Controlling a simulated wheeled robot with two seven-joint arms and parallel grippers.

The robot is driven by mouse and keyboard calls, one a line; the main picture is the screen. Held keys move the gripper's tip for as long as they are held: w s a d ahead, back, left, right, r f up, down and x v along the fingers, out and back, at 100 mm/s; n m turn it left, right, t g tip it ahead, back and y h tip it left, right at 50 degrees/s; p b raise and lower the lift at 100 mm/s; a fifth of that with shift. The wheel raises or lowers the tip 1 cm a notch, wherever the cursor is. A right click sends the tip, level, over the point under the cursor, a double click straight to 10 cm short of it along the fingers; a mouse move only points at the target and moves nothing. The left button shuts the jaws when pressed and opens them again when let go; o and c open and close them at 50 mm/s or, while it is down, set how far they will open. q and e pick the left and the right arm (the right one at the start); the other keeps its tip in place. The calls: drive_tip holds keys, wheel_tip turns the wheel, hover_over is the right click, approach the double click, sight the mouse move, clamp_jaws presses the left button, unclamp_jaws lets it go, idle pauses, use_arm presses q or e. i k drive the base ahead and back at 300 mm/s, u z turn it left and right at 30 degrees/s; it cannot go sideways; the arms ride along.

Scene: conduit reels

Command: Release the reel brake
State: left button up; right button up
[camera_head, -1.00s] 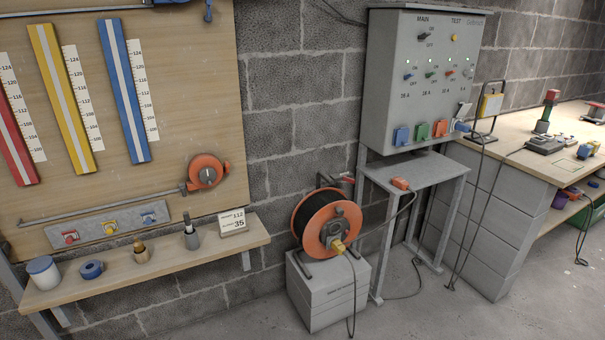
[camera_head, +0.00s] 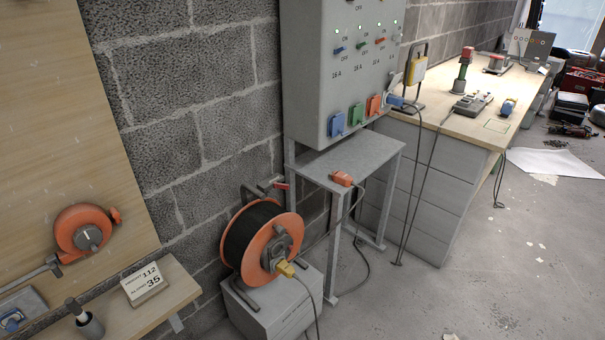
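The cable reel (camera_head: 262,240) has orange flanges and black cable and stands on a grey box (camera_head: 275,308) against the block wall. A yellow plug (camera_head: 285,268) sits at its hub, with a cable hanging from it. A small red lever (camera_head: 281,185) shows at the top of the reel frame; I cannot tell whether it is the brake. Another orange reel-like device with a grey knob (camera_head: 88,236) is mounted on the wooden board at the left. Neither of my grippers is in view.
A grey stand (camera_head: 350,160) beside the reel carries an orange connector (camera_head: 341,179). A grey power panel (camera_head: 335,60) hangs above it. A workbench (camera_head: 450,130) stands right. A shelf (camera_head: 180,290) juts out lower left. Floor at right is mostly clear, with paper scraps.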

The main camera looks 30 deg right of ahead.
sight(279, 185)
drive_tip(key=z, duration=0.65)
drive_tip(key=i, duration=1.3)
drive_tip(key=u, duration=0.25)
